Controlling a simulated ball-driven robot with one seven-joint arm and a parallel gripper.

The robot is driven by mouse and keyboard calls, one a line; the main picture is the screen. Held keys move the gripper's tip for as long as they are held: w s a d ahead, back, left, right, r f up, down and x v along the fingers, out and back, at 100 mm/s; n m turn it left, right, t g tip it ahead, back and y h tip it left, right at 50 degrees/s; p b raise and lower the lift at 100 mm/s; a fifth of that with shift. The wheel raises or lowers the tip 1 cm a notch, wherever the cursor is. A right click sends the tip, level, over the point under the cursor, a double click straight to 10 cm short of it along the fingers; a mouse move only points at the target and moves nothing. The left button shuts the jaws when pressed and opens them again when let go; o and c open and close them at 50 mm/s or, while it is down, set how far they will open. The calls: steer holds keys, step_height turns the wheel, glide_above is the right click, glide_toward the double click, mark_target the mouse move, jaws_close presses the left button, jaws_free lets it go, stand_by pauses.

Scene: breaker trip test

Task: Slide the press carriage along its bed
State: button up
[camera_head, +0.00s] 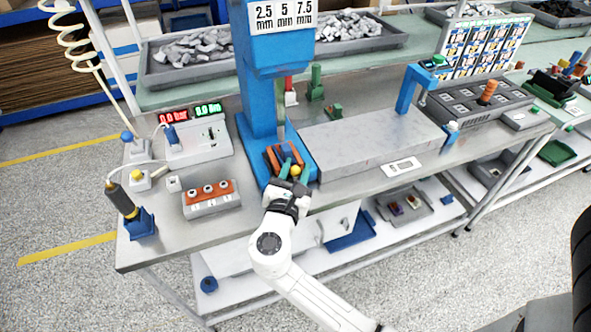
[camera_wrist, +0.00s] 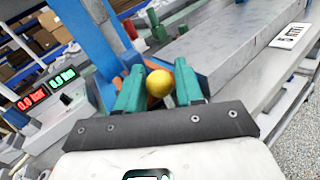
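The blue press (camera_head: 262,100) stands on the bench, with a sign reading 2.5, 5 and 7.5 mm on its head. At its foot is a blue bed (camera_head: 308,158) with an orange carriage (camera_head: 274,158) on it. A yellow ball knob (camera_head: 295,170) shows at the carriage's near side. My gripper (camera_head: 294,174) reaches in from the front, with its green fingers on both sides of the knob. In the wrist view the knob (camera_wrist: 160,83) fills the gap between the fingers, and they appear to touch it. The fingers partly hide the carriage.
At left are a unit with red and green readouts (camera_head: 195,135), an orange-topped block (camera_head: 211,197) and a black-handled tool (camera_head: 122,199) in a blue stand.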

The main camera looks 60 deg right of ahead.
jaws_close()
stand_by(0.3)
